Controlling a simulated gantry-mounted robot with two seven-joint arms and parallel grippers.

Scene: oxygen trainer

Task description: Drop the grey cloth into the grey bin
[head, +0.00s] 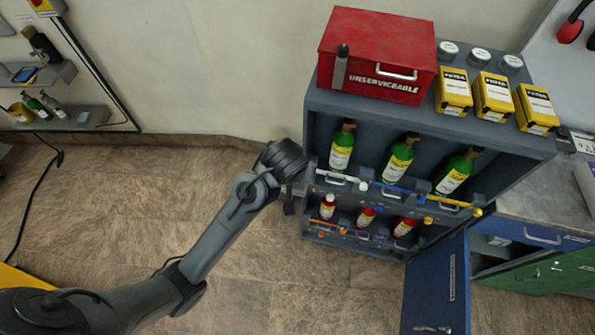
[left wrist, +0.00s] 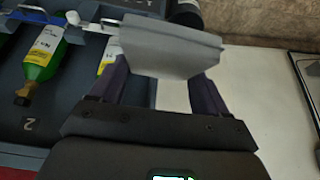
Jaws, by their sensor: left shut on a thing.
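The grey cloth (left wrist: 170,47) shows in the left wrist view as a pale grey folded piece across my fingertips. My left gripper (left wrist: 165,72) is shut on it, with a dark finger on each side. In the head view my left gripper (head: 290,203) hangs by the left side of the dark cabinet, pointing down; I cannot make out the cloth there. I see no grey bin in either view. My right gripper is not in view.
The dark cabinet (head: 420,115) holds green bottles (head: 397,158) and smaller red-capped bottles (head: 366,216) behind latch bars. A red box (head: 385,45) and yellow cartons (head: 493,93) stand on top. A blue door (head: 437,290) stands open at lower right. Floor (head: 260,270) left of the cabinet is clear.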

